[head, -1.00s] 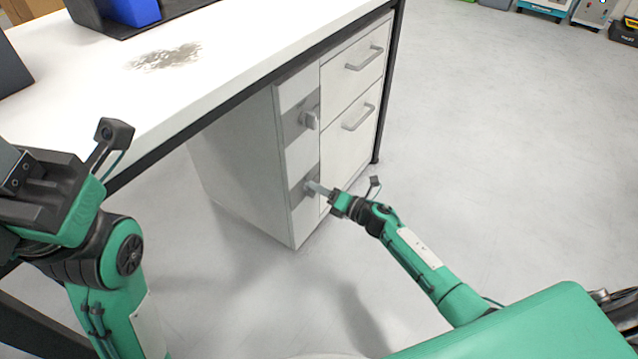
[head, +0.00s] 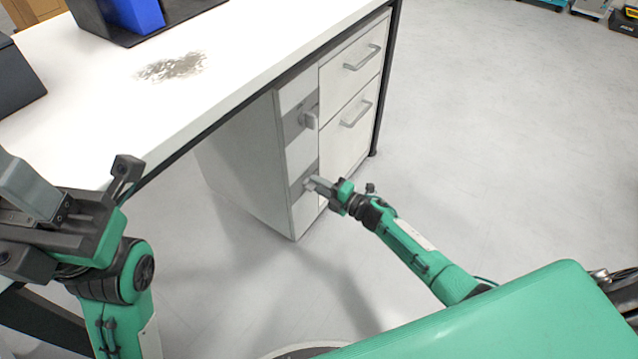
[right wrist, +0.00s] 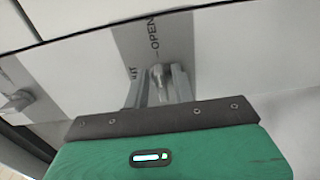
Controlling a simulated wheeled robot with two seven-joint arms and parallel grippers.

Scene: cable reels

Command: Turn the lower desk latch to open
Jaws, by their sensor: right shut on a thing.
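The lower latch (right wrist: 158,76) is a small grey handle on a grey plate low on the narrow left panel of the white drawer cabinet. In the head view, its plate (head: 300,183) is partly covered by my right gripper (head: 312,184). In the right wrist view, my right gripper's fingers (right wrist: 158,88) are on both sides of the latch handle and shut on it. The plate carries the word OPEN and a partly hidden word ending in "UT". My left gripper (head: 32,188) is at the left, away from the cabinet; its finger gap is unclear.
The upper latch (head: 311,118) sits above on the same panel and shows at the left of the wrist view (right wrist: 17,101). Two drawers with bar handles (head: 357,114) are beside it. The white desk top (head: 235,55) overhangs the cabinet. Open floor (head: 480,150) lies right.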

